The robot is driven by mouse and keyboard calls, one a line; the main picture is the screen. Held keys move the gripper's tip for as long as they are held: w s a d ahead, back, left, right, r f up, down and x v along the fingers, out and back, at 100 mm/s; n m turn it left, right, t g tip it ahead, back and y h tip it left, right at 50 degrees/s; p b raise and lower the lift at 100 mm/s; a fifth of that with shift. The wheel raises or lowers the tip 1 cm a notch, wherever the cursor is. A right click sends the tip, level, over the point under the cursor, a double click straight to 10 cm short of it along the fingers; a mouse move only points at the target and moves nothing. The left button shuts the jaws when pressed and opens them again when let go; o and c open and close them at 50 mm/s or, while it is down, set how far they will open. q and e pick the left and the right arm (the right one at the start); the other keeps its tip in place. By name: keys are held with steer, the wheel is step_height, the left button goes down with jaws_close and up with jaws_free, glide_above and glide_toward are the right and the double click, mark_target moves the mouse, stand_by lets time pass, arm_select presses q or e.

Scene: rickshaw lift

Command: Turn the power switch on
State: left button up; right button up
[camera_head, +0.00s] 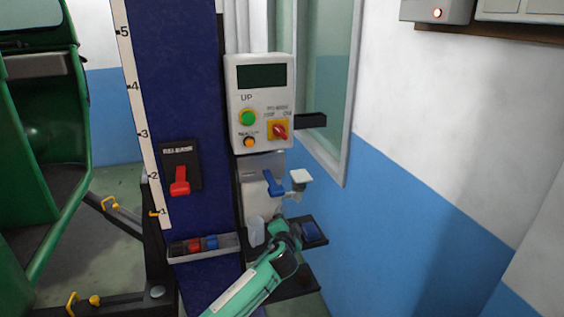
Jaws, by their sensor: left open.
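The power switch (280,130) is a red rotary knob on a yellow plate, at the lower right of the white control box (262,100). The small lettering above it is too blurred to read surely. The box also has a dark display, a green button (248,118) marked UP and an orange button (250,142). My left gripper (286,184) is open, below the box and apart from the switch. Its teal arm comes up from the bottom of the picture. I see nothing between its fingers. My right gripper is not in view.
A blue column (175,80) with a height scale and a red release lever (180,182) stands left of the box. A tray (202,247) with small parts and a dark shelf (312,232) lie below. A green rickshaw (45,130) is at left; the wall is at right.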

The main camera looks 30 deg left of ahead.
mark_target(282, 134)
arm_select(q)
steer(key=s+r+n+t+y, duration=0.1)
steer(key=s+r+t+y, duration=0.1)
steer(key=r, duration=0.9)
steer(key=s+r+n+t+y, duration=0.1)
steer(key=r+y, duration=0.1)
steer(key=r, duration=0.9)
steer(key=p+x, duration=0.2)
steer(key=x, duration=0.4)
steer(key=p+x, duration=0.1)
steer(key=x, duration=0.5)
steer(key=shift+a+r+p, duration=0.1)
steer(key=shift+a+p, duration=0.25)
steer(key=shift+a, duration=0.05)
steer(key=shift+w+a, duration=0.4)
steer(key=shift+w, duration=0.3)
